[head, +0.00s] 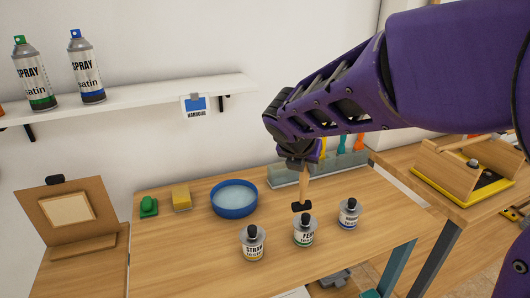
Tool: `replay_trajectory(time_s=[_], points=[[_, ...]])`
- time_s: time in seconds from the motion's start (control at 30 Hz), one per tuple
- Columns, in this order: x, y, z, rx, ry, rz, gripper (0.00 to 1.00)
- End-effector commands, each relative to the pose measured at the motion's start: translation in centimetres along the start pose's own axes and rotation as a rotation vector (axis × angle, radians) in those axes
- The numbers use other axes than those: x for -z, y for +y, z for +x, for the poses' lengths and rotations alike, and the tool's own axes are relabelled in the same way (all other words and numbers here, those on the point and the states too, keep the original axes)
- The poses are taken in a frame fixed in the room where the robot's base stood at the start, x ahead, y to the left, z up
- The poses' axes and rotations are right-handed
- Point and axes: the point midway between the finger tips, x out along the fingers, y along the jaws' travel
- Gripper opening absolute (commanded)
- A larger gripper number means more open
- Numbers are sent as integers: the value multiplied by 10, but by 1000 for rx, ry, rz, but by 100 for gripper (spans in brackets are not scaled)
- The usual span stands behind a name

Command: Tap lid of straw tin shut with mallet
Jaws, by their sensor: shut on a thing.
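The straw tin (253,249) stands on the table, the left one of three small labelled tins, with a black-knobbed lid (252,231) on top. I cannot tell how far its lid is seated. My gripper (303,165) points down and is shut on the wooden handle of the mallet (302,206). The mallet's black head hangs at the bottom, just above or behind the middle tin, to the right of the straw tin. The gap between the mallet head and the middle tin's lid cannot be judged.
The middle tin (304,236) and the right tin (348,218) stand close by. Behind are a blue bowl (235,213), a yellow sponge (181,197), a green item (148,207) and a grey rack (283,178). The table left of the straw tin is clear.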

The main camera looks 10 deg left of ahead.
Motion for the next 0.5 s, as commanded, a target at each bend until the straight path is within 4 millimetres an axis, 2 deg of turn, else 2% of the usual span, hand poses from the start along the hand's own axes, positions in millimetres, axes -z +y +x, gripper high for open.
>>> replay_trajectory(time_s=[0.03,0.2,0.33,0.5], points=[[4,18,-11,-15,-4,-12,0],[18,60,-47,-40,-5,-43,0],[28,81,-69,-55,-5,-61,0],[37,96,-87,-67,-6,-75,0]])
